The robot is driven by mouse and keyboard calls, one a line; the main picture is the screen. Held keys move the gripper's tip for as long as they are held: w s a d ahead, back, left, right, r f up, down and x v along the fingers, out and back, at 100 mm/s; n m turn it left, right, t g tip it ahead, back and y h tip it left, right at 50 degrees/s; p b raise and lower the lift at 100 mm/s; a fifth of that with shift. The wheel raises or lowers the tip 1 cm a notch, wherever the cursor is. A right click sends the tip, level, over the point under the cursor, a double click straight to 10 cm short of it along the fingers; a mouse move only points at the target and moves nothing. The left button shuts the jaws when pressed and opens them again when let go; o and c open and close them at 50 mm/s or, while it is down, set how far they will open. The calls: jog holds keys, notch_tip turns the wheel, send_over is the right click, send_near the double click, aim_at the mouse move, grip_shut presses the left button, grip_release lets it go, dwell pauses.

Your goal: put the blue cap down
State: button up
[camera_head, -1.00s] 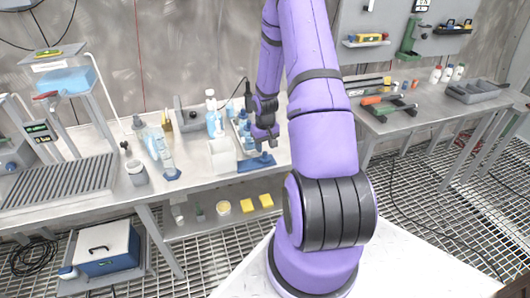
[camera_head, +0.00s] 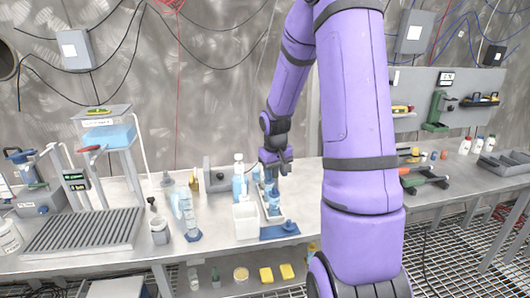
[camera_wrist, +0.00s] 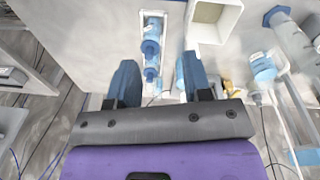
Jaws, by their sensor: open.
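My gripper (camera_head: 274,164) is over the bench, above the far end of a narrow white rack (camera_head: 275,217). In the wrist view my gripper (camera_wrist: 156,72) has its two blue fingers spread wide apart. Blue-capped pieces stand in the rack between and beyond the fingers; one blue cap (camera_wrist: 150,47) shows in the rack and another blue piece (camera_wrist: 150,74) lies between the fingertips in the picture. I cannot tell which is the task's cap. No contact with either finger is visible. A blue mat (camera_head: 280,231) lies at the rack's near end.
A white box (camera_head: 246,221) stands left of the rack, with a clear bottle (camera_head: 239,180) behind it. A measuring cylinder (camera_head: 188,216) with a blue base and a small jar (camera_head: 159,231) stand farther left. Bare bench shows between cylinder and box.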

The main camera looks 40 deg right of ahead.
jog(key=s+a+r+n+t, duration=0.1)
jog(key=s+a+r+t, duration=0.1)
jog(key=s+a+r, duration=0.55)
jog(key=s+a+r+n+t, duration=0.1)
jog(key=s+a+r, duration=0.2)
jog(key=a+r, duration=0.9)
jog(key=s+a+r+n+t+y, duration=0.1)
jog(key=s+a+r, duration=0.3)
jog(key=s, duration=0.5)
jog(key=shift+s+a+n+t, duration=0.25)
jog(key=shift+a+n+t, duration=0.05)
jog(key=shift+a, duration=0.15)
